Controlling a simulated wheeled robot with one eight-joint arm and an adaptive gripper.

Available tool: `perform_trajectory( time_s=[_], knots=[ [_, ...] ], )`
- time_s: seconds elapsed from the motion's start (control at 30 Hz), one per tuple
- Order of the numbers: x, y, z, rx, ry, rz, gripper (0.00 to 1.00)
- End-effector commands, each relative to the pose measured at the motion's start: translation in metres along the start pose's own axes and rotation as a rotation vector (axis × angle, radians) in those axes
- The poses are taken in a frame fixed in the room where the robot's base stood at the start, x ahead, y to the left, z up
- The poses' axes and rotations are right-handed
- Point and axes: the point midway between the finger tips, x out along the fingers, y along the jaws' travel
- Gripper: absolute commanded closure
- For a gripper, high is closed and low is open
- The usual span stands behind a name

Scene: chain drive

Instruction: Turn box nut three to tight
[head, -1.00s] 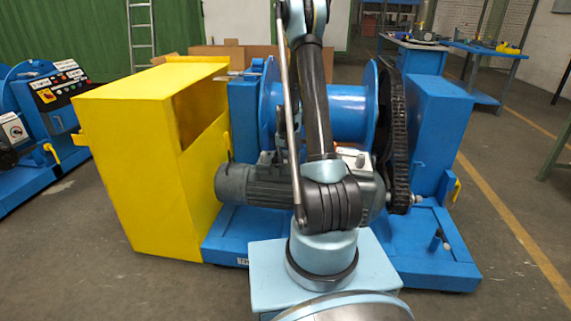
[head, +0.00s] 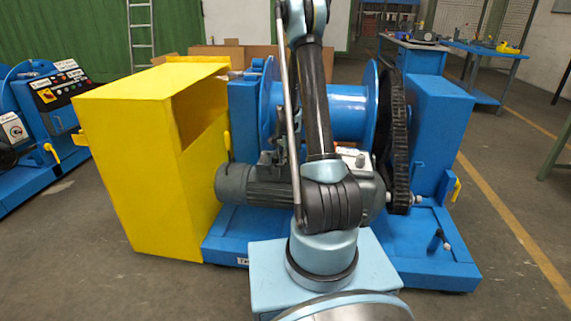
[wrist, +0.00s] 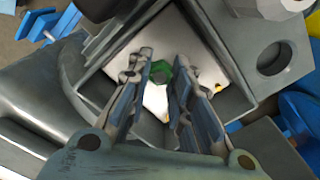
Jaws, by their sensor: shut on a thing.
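In the wrist view a green nut (wrist: 159,72) sits inside the open, white-lined terminal box (wrist: 206,66). My gripper (wrist: 163,75) reaches into the box with its two fingertips on either side of the green nut, shut on it. The fingers partly hide the nut, so its exact contact and turn do not show. Small brass-coloured parts (wrist: 218,88) show beside the right finger. In the head view the grey motor (head: 256,186) carries the box, and my arm hides the gripper and most of the box.
A yellow guard (head: 135,165) stands left of the motor. The blue drum (head: 347,112), dark chain (head: 398,145) and blue cabinet (head: 438,130) are behind and to the right. The box walls close in around my fingers. Open floor lies to the right.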

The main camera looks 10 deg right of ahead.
Motion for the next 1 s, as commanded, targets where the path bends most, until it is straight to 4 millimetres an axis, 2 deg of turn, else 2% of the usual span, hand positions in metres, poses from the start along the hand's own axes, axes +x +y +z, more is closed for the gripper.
perform_trajectory(
  time_s=[0.2,0.5,1.0],
  knots=[
    [-0.0006,-0.0012,-0.0006,0.191,0.001,-0.002,1.0],
    [-0.0006,-0.0012,-0.0006,0.387,0.001,-0.002,1.0],
    [-0.0006,-0.0013,-0.0006,0.49,0.0,-0.003,1.0]
  ],
)
